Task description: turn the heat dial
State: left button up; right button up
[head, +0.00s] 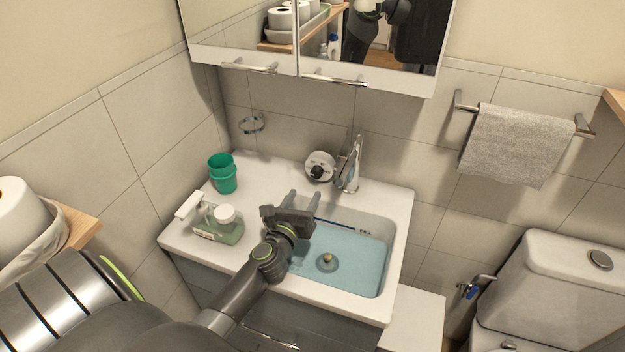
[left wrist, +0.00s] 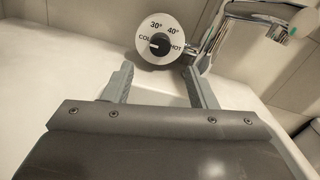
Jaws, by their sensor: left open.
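The heat dial (head: 320,167) is a round white plate with a black knob, on the wall at the back of the sink, left of the chrome faucet (head: 350,165). In the left wrist view the dial (left wrist: 160,38) shows marks COLD, 30°, 40° and HOT, and its black knob (left wrist: 158,44) points left toward COLD. My left gripper (head: 303,194) is open and empty over the back left of the basin, short of the dial and apart from it. In the left wrist view its fingers (left wrist: 159,82) are spread below the dial. My right gripper is out of view.
The sink basin (head: 345,262) holds bluish water. A green cup (head: 222,174) and a green soap bottle (head: 217,226) with a white pump stand on the counter at left. A mirror cabinet (head: 310,40) hangs above. A towel (head: 517,143) and toilet (head: 560,280) are at right.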

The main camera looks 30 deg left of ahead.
aim_at(315, 175)
pick_arm(q)
jog(key=x, duration=0.7)
jog(key=shift+w, duration=0.2)
jog(key=c, duration=1)
